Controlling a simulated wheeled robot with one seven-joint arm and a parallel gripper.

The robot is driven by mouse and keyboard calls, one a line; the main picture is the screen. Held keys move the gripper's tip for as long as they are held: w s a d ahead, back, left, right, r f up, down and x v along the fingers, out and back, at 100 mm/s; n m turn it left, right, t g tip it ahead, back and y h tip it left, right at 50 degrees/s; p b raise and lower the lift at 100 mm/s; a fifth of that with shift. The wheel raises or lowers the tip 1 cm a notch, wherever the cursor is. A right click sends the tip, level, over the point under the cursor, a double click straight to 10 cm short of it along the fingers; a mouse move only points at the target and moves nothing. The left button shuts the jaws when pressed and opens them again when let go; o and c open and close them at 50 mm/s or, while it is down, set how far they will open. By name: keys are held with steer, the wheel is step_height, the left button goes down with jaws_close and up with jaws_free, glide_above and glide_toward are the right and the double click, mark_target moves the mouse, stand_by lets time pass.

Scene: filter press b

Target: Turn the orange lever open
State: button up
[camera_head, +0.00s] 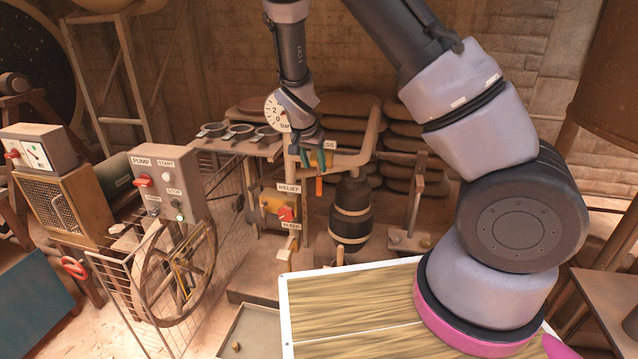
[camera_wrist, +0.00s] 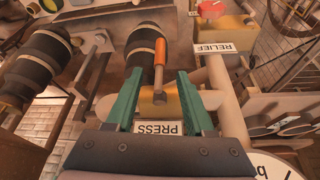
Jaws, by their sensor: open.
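The orange lever (camera_wrist: 159,58) shows in the wrist view, attached to a yellow valve body (camera_wrist: 150,105) above a PRESS label (camera_wrist: 160,128). In the head view the orange lever (camera_head: 319,186) hangs down from the pipe, by the partly hidden PRESS label (camera_head: 329,145). My gripper (camera_wrist: 158,74) is open, with one teal finger on each side of the lever's near part and visible gaps between. My gripper also shows in the head view (camera_head: 306,156), at the valve. I cannot tell any exact contact there.
A RELIEF valve (camera_head: 272,206) with a red handle (camera_head: 286,214) sits below on the same pipework. A pressure gauge (camera_head: 275,110) is close to my wrist. A black cylinder (camera_head: 350,210) stands to the right. A pump control box (camera_head: 165,184) and wire guard (camera_head: 140,285) are on the left.

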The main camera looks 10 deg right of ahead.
mark_target(318, 177)
steer(key=x, duration=0.9)
jaws_close()
stand_by(1.2)
